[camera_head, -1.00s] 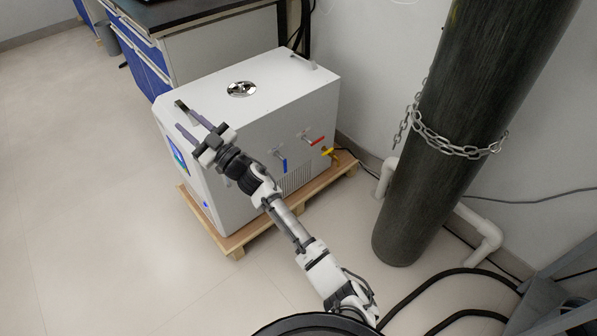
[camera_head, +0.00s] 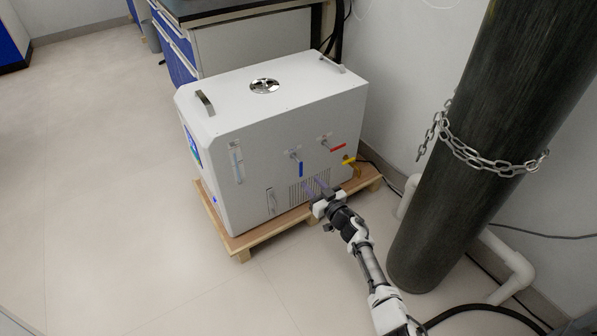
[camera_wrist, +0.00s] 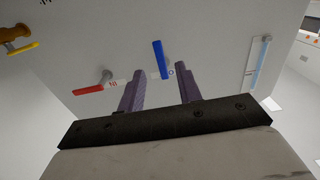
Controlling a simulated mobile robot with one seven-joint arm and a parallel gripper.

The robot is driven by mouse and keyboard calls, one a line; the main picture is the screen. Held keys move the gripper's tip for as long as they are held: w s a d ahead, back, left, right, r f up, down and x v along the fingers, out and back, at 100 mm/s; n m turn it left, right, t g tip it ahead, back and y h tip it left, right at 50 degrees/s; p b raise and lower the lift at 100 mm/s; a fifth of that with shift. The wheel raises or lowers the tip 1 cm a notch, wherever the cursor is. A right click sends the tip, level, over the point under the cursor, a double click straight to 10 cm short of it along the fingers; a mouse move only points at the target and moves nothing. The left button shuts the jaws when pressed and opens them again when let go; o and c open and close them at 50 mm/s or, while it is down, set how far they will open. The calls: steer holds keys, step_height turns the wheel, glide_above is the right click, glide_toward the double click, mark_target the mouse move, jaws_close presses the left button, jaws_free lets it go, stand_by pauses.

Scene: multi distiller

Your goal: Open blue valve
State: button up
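The blue valve (camera_head: 300,168) is on the side panel of the white box-shaped machine (camera_head: 260,110). Its blue handle hangs down from a metal stem in the head view. In the wrist view the blue handle (camera_wrist: 160,60) stands near the panel, ahead of the gap between my fingers. My gripper (camera_head: 316,186) is below and slightly right of the blue handle in the head view. Its two purple-grey fingers (camera_wrist: 160,92) are apart with nothing between them. I cannot tell how close the fingertips are to the panel.
A red-handled valve (camera_head: 337,147) and a yellow-handled valve (camera_head: 348,160) sit right of the blue one. The machine stands on a wooden pallet (camera_head: 243,245). A dark cylinder with a chain (camera_head: 475,155) and white pipes (camera_head: 515,262) stand on the right. Floor on the left is clear.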

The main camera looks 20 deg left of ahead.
mark_target(301, 173)
steer(key=b+x, duration=0.3)
steer(key=x, duration=0.4)
steer(key=shift+w+a+f, duration=0.15)
steer(key=shift+w+a, duration=0.05)
steer(key=shift+a, duration=0.15)
steer(key=shift+w+a+r+b, duration=0.2)
steer(key=shift+w+a+b, duration=0.3)
steer(key=shift+w+a, duration=0.1)
steer(key=shift+s, duration=0.1)
jaws_close()
